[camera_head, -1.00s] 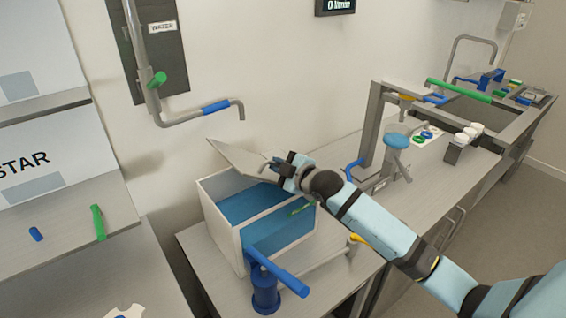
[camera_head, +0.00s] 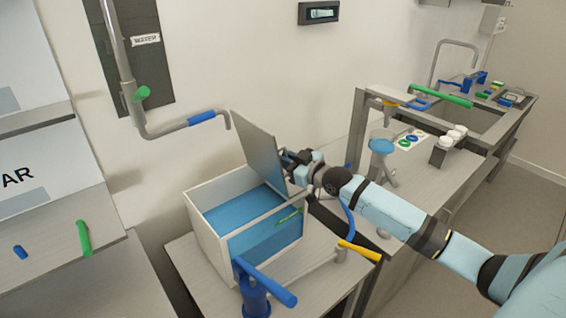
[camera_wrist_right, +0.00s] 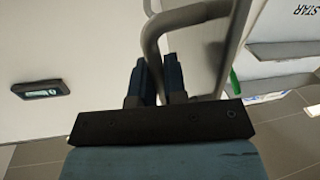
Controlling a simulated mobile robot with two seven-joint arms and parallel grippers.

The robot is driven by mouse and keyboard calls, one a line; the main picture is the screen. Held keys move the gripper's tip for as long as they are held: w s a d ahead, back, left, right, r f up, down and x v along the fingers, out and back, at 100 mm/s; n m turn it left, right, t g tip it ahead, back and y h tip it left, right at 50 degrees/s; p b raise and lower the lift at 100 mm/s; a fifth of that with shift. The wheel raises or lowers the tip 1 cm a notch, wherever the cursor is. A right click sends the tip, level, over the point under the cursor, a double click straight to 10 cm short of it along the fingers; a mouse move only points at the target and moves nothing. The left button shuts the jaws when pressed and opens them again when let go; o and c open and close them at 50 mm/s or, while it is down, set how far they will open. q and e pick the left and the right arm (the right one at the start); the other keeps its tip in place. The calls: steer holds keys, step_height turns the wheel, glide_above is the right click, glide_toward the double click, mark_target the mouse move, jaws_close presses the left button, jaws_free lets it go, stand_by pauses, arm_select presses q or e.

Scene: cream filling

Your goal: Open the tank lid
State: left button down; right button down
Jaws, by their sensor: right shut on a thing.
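The tank (camera_head: 215,247) is a white open box with blue liquid in it, standing on the grey bench. Its grey lid (camera_head: 260,150) is tilted up steeply at the tank's far right side, leaving the top open. My right gripper (camera_head: 290,160) is at the lid's right face. In the right wrist view the fingers (camera_wrist_right: 160,82) are shut around a grey bent handle (camera_wrist_right: 153,45); the exact contact is partly hidden. My left gripper shows in no view.
A water pipe with a blue grip (camera_head: 202,117) hangs from the wall behind the tank. A blue pump with a blue lever (camera_head: 265,282) stands in front. A yellow-handled valve (camera_head: 360,251) is at the right. A funnel with blue contents (camera_head: 382,145) stands farther right.

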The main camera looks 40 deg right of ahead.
steer(key=shift+d, duration=0.15)
stand_by(0.3)
steer(key=c, duration=1.2)
jaws_free()
steer(key=shift+s+f, duration=0.1)
steer(key=shift+s, duration=0.15)
steer(key=b+v, duration=0.2)
steer(key=v, duration=1.1)
steer(key=shift+s+d, duration=0.1)
steer(key=shift+s, duration=0.05)
steer(key=shift+o, duration=0.2)
